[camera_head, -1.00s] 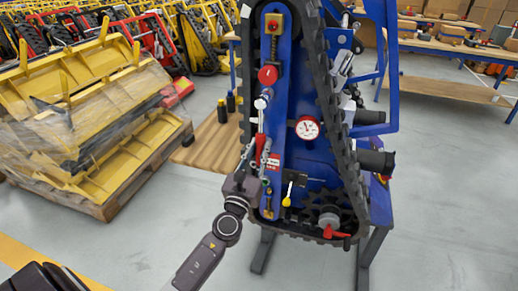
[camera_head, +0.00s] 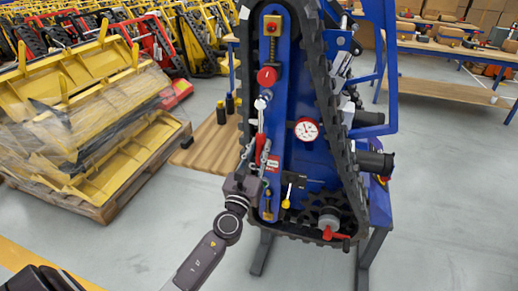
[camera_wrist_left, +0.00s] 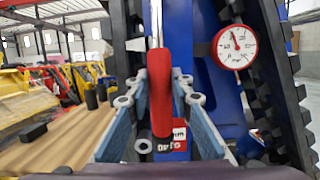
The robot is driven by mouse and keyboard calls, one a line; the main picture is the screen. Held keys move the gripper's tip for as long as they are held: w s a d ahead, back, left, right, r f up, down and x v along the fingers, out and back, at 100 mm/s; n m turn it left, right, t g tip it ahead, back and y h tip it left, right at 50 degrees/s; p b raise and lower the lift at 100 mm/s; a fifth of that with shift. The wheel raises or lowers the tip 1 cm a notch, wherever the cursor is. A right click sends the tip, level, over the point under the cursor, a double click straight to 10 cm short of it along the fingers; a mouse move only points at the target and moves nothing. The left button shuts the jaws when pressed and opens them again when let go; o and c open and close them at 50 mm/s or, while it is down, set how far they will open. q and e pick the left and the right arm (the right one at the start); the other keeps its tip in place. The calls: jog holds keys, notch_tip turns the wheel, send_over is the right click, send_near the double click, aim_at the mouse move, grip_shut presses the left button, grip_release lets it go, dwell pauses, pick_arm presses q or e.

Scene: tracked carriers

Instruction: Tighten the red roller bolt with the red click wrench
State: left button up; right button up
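The red click wrench (camera_head: 260,148) stands nearly upright along the left side of the blue track frame (camera_head: 300,160). Its silver head reaches up to just below the round red part (camera_head: 266,77), which looks like the red roller bolt. I cannot tell whether the head sits on a bolt there. My left gripper (camera_head: 256,168) is around the wrench's red handle; in the left wrist view the handle (camera_wrist_left: 160,92) stands between the two fingers, which look closed on it. The wrench head is out of sight in the left wrist view. My right gripper is not in view.
A white-faced dial gauge (camera_head: 306,130) is just right of the wrench. A black track (camera_head: 338,110) loops around the frame. A yellow-tipped tool (camera_head: 287,198) and a red lever (camera_head: 335,235) are lower down.

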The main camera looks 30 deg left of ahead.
pick_arm(q)
jog(key=shift+r, duration=0.1)
grip_shut()
jog(key=shift+a, duration=0.1)
jog(key=shift+s+a+m+h, duration=0.15)
jog(key=shift+a+m+h, duration=0.15)
jog(key=shift+a+m, duration=0.4)
jog(key=shift+s+a+r+m, duration=0.1)
jog(key=shift+s+a+m, duration=0.05)
jog(key=shift+a+m, duration=0.55)
jog(key=shift+d, duration=0.1)
jog(key=shift+s+a+r+m+h, duration=0.2)
jog(key=shift+a+m+h, duration=0.4)
jog(key=shift+m, duration=0.2)
jog(key=shift+s+a+r+m+p, duration=0.1)
jog(key=shift+a+r+m+p, duration=0.2)
jog(key=shift+a+m, duration=0.4)
